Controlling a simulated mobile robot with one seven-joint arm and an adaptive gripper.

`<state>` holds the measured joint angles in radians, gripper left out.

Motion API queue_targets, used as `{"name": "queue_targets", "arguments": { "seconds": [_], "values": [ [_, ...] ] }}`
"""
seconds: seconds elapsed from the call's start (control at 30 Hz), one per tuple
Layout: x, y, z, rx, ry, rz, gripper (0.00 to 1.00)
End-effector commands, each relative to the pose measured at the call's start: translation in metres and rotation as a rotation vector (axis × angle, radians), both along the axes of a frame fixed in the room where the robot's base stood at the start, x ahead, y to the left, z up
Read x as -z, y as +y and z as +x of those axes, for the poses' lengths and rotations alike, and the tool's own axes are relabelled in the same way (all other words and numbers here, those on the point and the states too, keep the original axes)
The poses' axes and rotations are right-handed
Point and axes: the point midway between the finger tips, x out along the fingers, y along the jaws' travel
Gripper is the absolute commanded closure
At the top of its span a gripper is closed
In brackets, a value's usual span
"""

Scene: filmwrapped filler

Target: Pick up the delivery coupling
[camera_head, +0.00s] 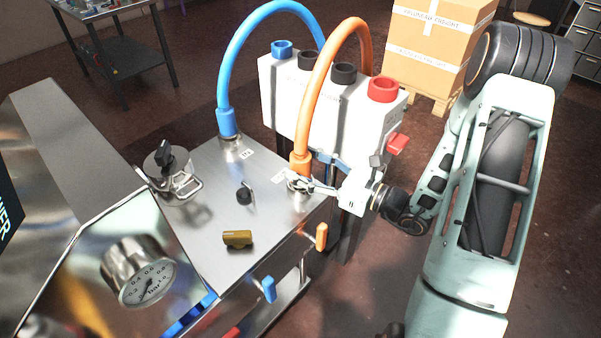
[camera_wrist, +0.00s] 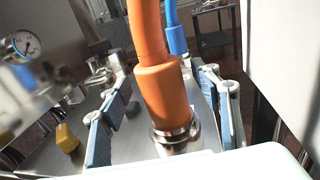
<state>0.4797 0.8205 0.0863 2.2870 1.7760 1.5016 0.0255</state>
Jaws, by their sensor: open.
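An orange hose ends in an orange coupling (camera_head: 301,164) seated upright on a metal fitting on the steel bench top. In the wrist view the orange coupling (camera_wrist: 162,88) stands between the two blue-padded fingers of my gripper (camera_wrist: 160,118). The fingers are open around it, with a visible gap on the left side; contact on the right is unclear. In the head view my gripper (camera_head: 311,184) reaches in from the right at the coupling's base. A blue hose ends in a blue coupling (camera_head: 228,122) on another fitting further back. No readable label shows which coupling is the delivery one.
A white block (camera_head: 284,90) with coloured ports stands behind. A clamp-like metal part (camera_head: 178,182), a small black knob (camera_head: 244,194) and a brass-coloured piece (camera_head: 237,239) are on the bench. A pressure gauge (camera_head: 141,273) is at the front left. The bench top's middle is mostly clear.

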Motion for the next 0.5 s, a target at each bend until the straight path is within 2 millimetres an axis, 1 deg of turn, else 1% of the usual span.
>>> {"name": "queue_targets", "arguments": {
  "seconds": [0.03,0.1,0.37,0.5],
  "values": [
    [0.0002,0.0055,0.0037,-0.002,-0.001,0.000,0.43],
    [-0.0001,0.0097,0.0073,0.000,-0.001,0.000,0.43],
    [-0.0007,0.0111,0.0092,0.002,-0.001,0.000,0.43],
    [-0.0006,0.0110,0.0091,0.002,-0.001,0.000,0.57]
  ]
}}
